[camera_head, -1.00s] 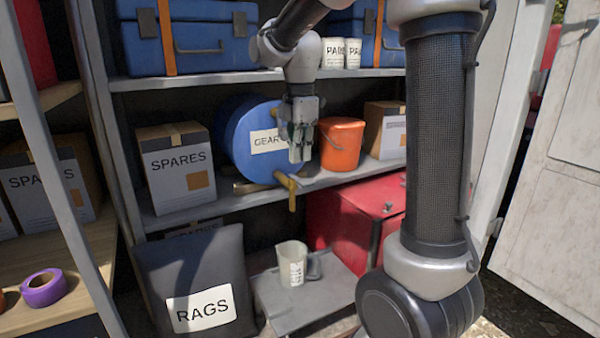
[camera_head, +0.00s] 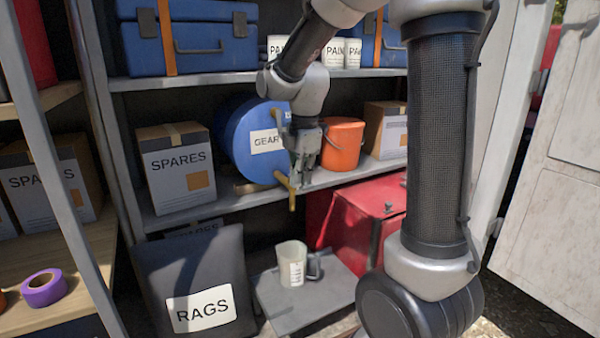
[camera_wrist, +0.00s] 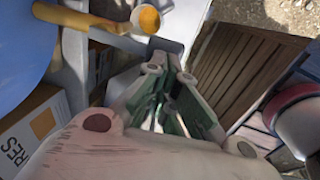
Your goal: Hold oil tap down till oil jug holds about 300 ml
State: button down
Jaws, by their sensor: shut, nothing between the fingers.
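The blue oil drum (camera_head: 238,140), labelled "GEAR", lies on the middle shelf. Its yellow oil tap (camera_head: 291,190) sticks out over the shelf's front edge. The pale, see-through oil jug (camera_head: 291,262) stands upright on a low grey platform, roughly below the tap. My gripper (camera_head: 302,180) is shut and empty, pointing down close beside the tap; contact cannot be told. In the wrist view, my gripper (camera_wrist: 170,62) is below the yellow tap (camera_wrist: 72,16), and the blue drum (camera_wrist: 20,50) is at left.
An orange bucket (camera_head: 343,145) stands just right of my gripper on the shelf. A "SPARES" box (camera_head: 175,168) stands left of the drum. A red chest (camera_head: 350,215) sits behind the low platform (camera_head: 285,312), and a dark "RAGS" bag (camera_head: 190,265) is left of it.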

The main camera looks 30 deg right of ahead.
jog(key=shift+s+f+t, duration=0.2)
jog(key=shift+f+t, duration=0.15)
jog(key=shift+t, duration=0.15)
jog(key=shift+s+f, duration=0.15)
jog(key=shift+f, duration=0.75)
jog(key=shift+r, duration=0.85)
jog(key=shift+r, duration=0.35)
notch_tip(320, 180, up, 13)
jog(key=s, duration=0.2)
